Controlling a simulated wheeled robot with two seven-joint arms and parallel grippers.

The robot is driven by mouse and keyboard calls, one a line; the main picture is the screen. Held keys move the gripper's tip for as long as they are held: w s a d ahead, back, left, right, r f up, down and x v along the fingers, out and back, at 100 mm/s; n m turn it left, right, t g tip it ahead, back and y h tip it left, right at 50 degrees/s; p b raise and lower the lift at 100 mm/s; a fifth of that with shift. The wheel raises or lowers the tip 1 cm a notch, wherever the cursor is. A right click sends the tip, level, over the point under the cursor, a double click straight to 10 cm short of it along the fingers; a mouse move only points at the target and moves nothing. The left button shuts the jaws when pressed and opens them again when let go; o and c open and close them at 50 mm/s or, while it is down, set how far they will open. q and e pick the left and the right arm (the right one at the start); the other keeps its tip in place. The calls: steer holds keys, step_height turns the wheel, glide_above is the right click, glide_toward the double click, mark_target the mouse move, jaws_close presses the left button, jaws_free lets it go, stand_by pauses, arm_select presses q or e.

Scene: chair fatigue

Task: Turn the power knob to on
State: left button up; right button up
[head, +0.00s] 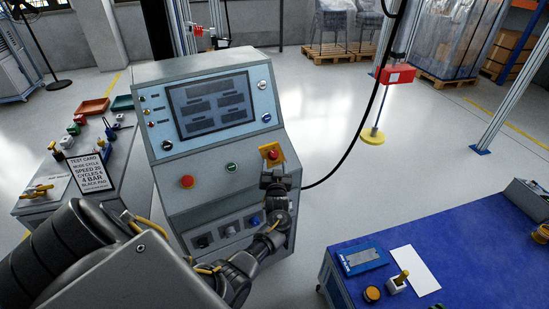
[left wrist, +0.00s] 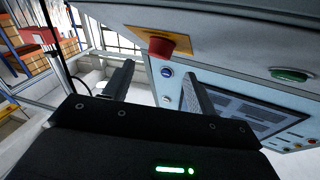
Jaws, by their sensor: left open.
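A grey control console (head: 215,195) stands in the middle of the head view. A red knob (head: 272,153) sits on a yellow plate at the right of its sloped panel. The red knob also shows in the left wrist view (left wrist: 160,47). I cannot read which control is labelled as power. My left gripper (head: 273,178) is just below and in front of the red knob, partly covering the panel. Its two fingers (left wrist: 160,75) are apart with nothing between them, and the knob appears beyond the fingertips, not touched. My right gripper is not in view.
A red-orange button (head: 187,182) and a green button (head: 232,167) are left of the knob. A screen (head: 212,104) stands above. A blue-topped table (head: 450,255) is at right, a bench with a test card (head: 92,173) at left. A black cable hangs behind the console.

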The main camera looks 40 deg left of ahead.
mark_target(274, 155)
arm_select(q)
steer(key=x, duration=0.5)
steer(key=shift+a, duration=0.1)
steer(key=shift+c, duration=0.5)
